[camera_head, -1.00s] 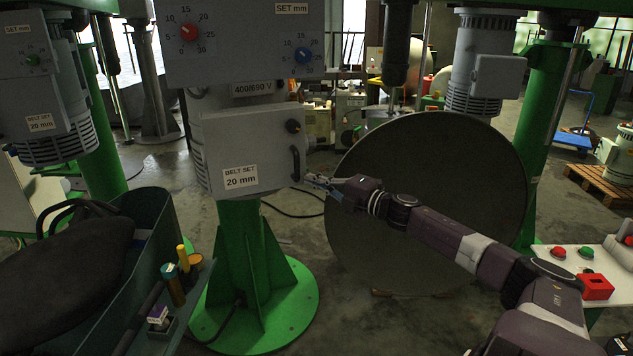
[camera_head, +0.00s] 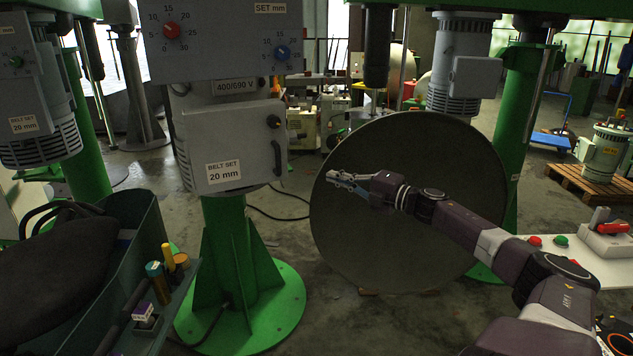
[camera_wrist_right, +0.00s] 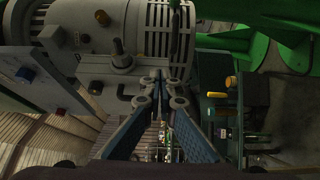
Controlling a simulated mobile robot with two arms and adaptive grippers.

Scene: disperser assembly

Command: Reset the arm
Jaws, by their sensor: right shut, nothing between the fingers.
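My right gripper (camera_head: 338,180) is shut and empty in the head view, in front of the large dark round disc. My right arm (camera_head: 460,220) reaches to it from the lower right. In the right wrist view the closed fingers (camera_wrist_right: 158,82) meet at the tips, with the grey motor housing behind them. The grey belt-set box (camera_head: 232,145), marked 20 mm, stands left of the gripper with clear space between. My left gripper is not in view.
The large disc (camera_head: 400,240) stands close behind my right arm. A green column base (camera_head: 240,310) is at lower centre. A white table (camera_head: 590,258) with buttons is at right.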

